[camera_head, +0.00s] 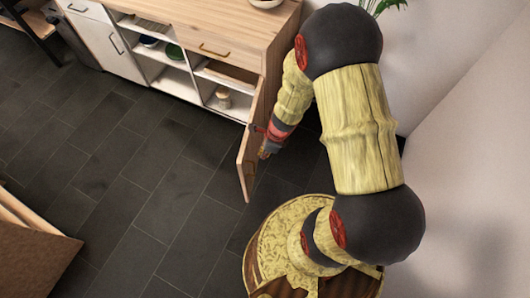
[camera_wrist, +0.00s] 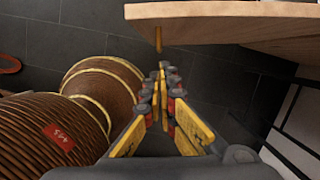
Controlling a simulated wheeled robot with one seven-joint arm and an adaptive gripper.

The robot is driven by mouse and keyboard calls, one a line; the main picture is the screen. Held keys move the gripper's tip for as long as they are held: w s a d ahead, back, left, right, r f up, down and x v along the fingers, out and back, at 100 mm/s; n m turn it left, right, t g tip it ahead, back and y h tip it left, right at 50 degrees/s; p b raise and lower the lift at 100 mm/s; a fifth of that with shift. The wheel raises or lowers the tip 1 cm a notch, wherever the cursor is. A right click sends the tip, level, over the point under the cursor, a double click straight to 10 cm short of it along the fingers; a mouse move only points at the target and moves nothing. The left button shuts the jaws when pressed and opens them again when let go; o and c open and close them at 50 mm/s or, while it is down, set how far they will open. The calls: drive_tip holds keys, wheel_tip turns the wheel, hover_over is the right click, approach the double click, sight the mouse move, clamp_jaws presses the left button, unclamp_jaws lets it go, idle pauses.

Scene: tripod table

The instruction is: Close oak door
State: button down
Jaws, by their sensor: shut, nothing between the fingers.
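The oak door (camera_head: 246,168) stands open at the right end of the wooden cabinet, swung out over the floor. In the wrist view the door (camera_wrist: 235,22) spans the top right, with a small brass handle (camera_wrist: 158,38) hanging from its face. My gripper (camera_head: 264,153) is at the right side of the door, close to its outer part. In the wrist view my gripper (camera_wrist: 163,68) is shut and empty, its fingertips just below the handle. I cannot tell whether they touch the door.
The cabinet (camera_head: 215,20) has open shelves with bowls and a jar (camera_head: 224,98). A white wall (camera_head: 475,130) stands close on the right. A wooden piece of furniture (camera_head: 35,245) is at the lower left. The dark tiled floor (camera_head: 130,170) between is clear.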

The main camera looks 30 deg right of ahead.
drive_tip(key=shift+w+a+f+b, duration=0.6)
drive_tip(key=shift+w+a+f, duration=0.2)
drive_tip(key=shift+a+f, duration=0.25)
drive_tip(key=shift+w+a+f+b, duration=0.55)
drive_tip(key=shift+w+a+f, duration=0.25)
drive_tip(key=shift+a+f, duration=0.15)
